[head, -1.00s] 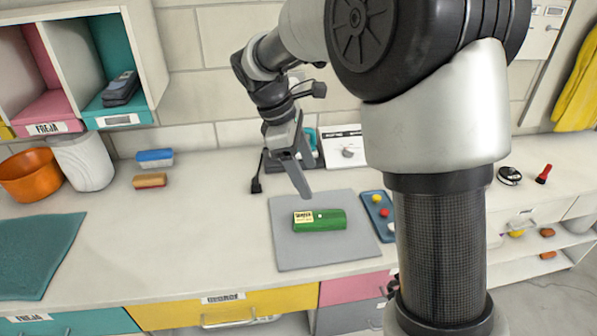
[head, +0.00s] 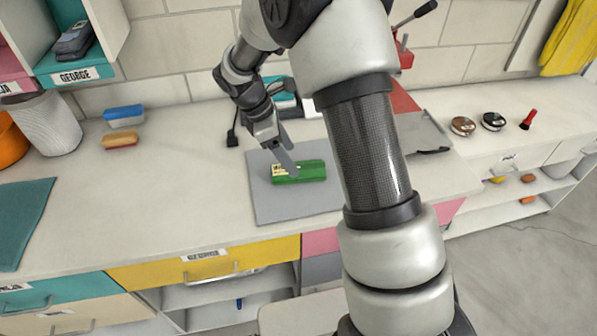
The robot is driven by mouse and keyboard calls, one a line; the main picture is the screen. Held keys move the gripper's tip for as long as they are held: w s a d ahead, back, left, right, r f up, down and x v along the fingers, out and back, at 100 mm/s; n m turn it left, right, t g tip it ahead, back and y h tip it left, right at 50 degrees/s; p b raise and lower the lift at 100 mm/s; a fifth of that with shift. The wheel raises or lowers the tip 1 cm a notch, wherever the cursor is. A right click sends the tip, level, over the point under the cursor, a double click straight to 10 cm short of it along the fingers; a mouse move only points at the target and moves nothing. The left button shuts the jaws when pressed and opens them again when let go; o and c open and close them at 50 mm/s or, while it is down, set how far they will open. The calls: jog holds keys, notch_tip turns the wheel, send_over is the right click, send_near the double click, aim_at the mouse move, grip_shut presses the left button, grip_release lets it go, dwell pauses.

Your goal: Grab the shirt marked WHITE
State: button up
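A green bundle (head: 308,172) with a pale yellow label lies on a grey mat (head: 270,209) on the counter. It may be a rolled cloth; the label is too small to read. I see no shirt that I can read as marked WHITE. My gripper (head: 291,170) points down at the bundle's left part, with its fingertips in front of or touching the bundle. Its fingers overlap in this view, so their gap does not show. My arm hides the mat's right side.
A blue block (head: 124,116) and an orange-brown block (head: 120,141) lie on the counter at left, near a white basket (head: 45,122). Two round tins (head: 463,126) (head: 493,121) and a red brush (head: 528,119) are at right. Drawers (head: 205,268) line the front.

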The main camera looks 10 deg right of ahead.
jog(key=shift+w+x, duration=0.15)
jog(key=shift+x, duration=1.3)
jog(key=shift+w+x, duration=0.2)
jog(key=shift+x, duration=1.25)
jog(key=shift+a, duration=0.1)
jog(key=c, duration=1.2)
